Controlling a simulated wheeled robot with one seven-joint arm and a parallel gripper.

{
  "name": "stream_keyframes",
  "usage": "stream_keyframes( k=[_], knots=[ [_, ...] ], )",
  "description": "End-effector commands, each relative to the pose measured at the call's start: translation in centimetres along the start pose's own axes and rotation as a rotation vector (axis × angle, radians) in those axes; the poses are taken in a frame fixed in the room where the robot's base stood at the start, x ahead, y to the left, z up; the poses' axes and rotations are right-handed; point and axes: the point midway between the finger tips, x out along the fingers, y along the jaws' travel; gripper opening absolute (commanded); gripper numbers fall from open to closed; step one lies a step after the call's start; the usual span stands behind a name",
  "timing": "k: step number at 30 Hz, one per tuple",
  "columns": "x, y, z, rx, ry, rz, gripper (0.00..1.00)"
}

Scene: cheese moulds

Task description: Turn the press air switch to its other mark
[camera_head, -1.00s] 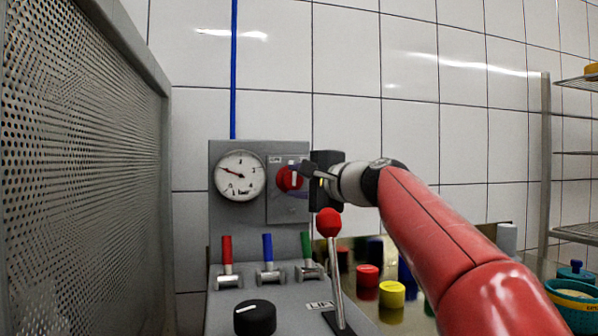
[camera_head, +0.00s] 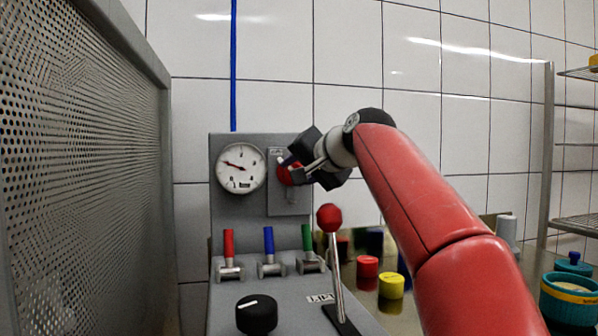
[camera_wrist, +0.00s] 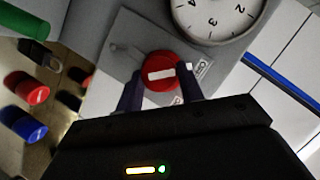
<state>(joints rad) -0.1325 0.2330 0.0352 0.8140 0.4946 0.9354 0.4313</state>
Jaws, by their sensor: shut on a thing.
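The press air switch (camera_wrist: 162,70) is a round red knob with a white bar. It is mounted on a grey plate (camera_head: 289,203) on the press panel, right of the gauge. My gripper (camera_head: 290,170) reaches it from the right, and its two fingers close on the knob from both sides. In the wrist view the fingers (camera_wrist: 162,92) sit on either side of the knob. A label lies beside the knob in the wrist view, partly covered by a finger. In the head view my gripper hides part of the knob.
A pressure gauge (camera_head: 240,168) is left of the switch. Below are red, blue and green valve levers (camera_head: 269,250), a black knob (camera_head: 256,314) and a red-topped lever (camera_head: 329,218). Red and yellow moulds (camera_head: 391,286) stand at right. A perforated panel (camera_head: 80,160) bounds the left.

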Motion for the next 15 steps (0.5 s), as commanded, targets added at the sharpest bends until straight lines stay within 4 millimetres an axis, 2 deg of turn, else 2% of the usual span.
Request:
stream_keyframes(
  k=[15],
  knots=[
    [0.18, 0.17, 0.18, -0.053, -0.004, 0.03, 0.15]
  ],
)
